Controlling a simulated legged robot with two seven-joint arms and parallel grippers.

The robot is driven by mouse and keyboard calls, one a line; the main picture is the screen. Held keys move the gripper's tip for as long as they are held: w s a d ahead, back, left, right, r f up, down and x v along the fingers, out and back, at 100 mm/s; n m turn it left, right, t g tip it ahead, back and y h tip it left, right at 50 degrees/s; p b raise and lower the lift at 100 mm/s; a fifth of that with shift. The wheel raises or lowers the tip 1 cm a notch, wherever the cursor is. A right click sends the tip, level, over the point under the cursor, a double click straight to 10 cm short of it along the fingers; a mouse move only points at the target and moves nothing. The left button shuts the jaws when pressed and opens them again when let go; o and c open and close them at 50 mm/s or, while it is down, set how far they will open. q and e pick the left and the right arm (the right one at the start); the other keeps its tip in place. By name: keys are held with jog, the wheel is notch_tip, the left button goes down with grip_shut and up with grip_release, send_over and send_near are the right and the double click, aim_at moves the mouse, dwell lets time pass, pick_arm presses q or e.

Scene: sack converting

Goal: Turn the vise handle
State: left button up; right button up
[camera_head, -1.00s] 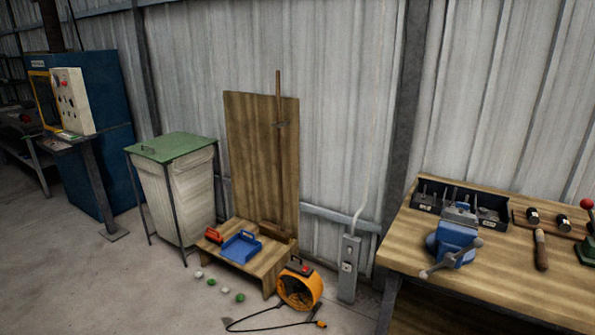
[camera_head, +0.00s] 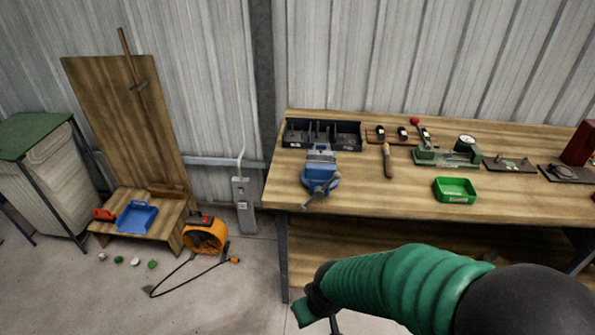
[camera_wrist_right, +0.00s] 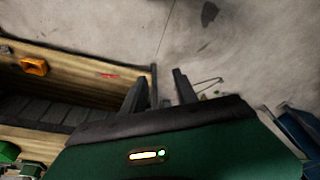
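The blue vise (camera_head: 320,170) sits at the front left of the wooden workbench in the head view. Its grey vise handle (camera_head: 319,193) slants across the front of the vise, over the bench's front edge. My right arm comes in from the right, low in the head view. Its hand is at the bottom edge, below and apart from the vise, with the fingers mostly cut off. In the right wrist view my right gripper (camera_wrist_right: 160,82) has two dark fingers spread apart with nothing between them. The vise cannot be made out there. My left gripper is in neither view.
The workbench (camera_head: 420,205) also bears a black divided tray (camera_head: 350,134), hammers, a green tray (camera_head: 455,186) and a dial gauge. An orange fan (camera_head: 205,236) with a cable lies on the floor at left. Open floor lies before the bench's left end.

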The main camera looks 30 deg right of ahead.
jog(key=m+t+h+b, duration=0.6)
jog(key=m+t+h, duration=0.4)
jog(key=m+t, duration=0.3)
send_near(331, 183)
jog(key=p+x, duration=0.1)
jog(key=x, duration=0.7)
jog(key=shift+w+d, duration=0.2)
